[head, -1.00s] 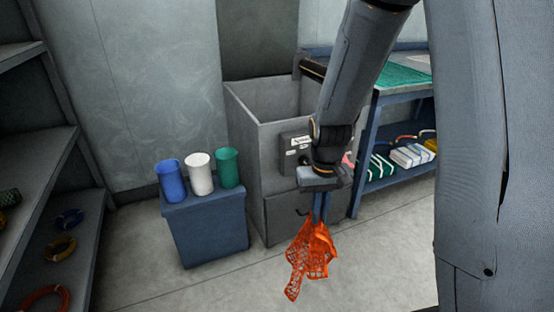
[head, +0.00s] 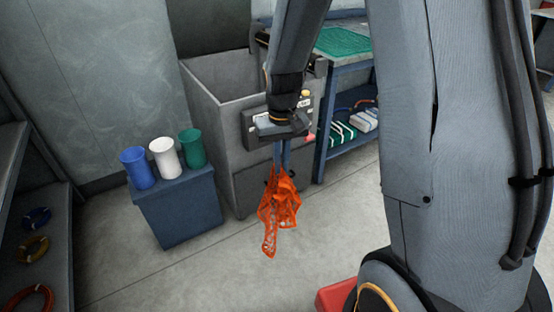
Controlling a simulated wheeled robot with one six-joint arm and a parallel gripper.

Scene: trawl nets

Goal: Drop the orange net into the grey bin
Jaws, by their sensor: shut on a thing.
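The orange net (head: 279,205) hangs from my gripper (head: 282,168) in the head view, in front of the grey bin. My gripper is shut on the top of the net, and the loose mesh dangles below the fingers above the floor. The grey bin (head: 208,110) is a tall box with an open top, left of and behind my gripper. Its front panel is partly hidden by my arm and gripper. The net is lower than the bin's rim and outside it.
A blue cabinet (head: 180,212) with blue, white and green cups (head: 164,158) stands left of the bin. A blue workbench (head: 322,150) with a green mat is at the right. Shelves with rope coils (head: 34,247) are at far left. A red object (head: 335,295) lies low, near my base. The floor between is clear.

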